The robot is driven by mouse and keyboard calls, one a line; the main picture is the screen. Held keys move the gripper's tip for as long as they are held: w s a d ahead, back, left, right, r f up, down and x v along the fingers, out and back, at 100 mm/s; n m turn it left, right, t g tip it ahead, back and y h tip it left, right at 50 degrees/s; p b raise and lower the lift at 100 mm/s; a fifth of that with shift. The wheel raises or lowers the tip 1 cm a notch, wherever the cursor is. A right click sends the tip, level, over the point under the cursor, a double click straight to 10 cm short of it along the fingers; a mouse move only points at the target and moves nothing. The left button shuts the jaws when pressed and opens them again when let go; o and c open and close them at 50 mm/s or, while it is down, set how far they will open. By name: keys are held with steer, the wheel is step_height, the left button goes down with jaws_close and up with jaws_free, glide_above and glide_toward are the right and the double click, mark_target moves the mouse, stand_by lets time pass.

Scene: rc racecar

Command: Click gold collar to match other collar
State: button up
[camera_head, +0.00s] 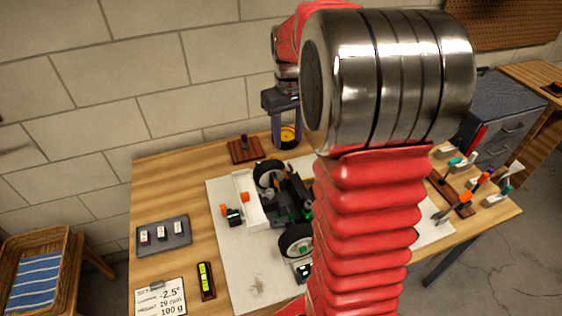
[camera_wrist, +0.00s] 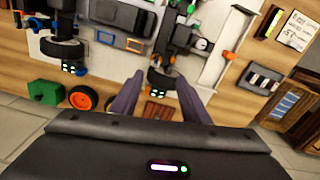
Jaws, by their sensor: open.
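The RC car (camera_head: 285,195) lies on a white mat, partly hidden behind my red arm. It also shows in the wrist view (camera_wrist: 172,50), with a black wheel (camera_wrist: 160,78) nearest my gripper. My gripper (camera_head: 286,145) is open above the far side of the table, beyond the car. In the wrist view its two dark fingers (camera_wrist: 158,88) stand wide apart with nothing held between them. I cannot make out the gold collar or the matching collar on the car in either view.
A yellow-black round item (camera_head: 289,137) shows between my fingers in the head view. A wooden stand (camera_head: 245,150) is left of it. A green box (camera_wrist: 45,92) and orange ring (camera_wrist: 83,98) lie at the table edge. Tools stand at the right (camera_head: 465,195); a switch tray (camera_head: 164,232) lies left.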

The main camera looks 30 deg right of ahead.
mark_target(290, 164)
steer(key=shift+w+d+f, duration=0.15)
steer(key=shift+d+f, duration=0.25)
steer(key=shift+d, duration=0.2)
step_height(290, 164, down, 14)
steer(key=shift+r, duration=0.1)
stand_by(0.5)
steer(key=shift+c, duration=0.4)
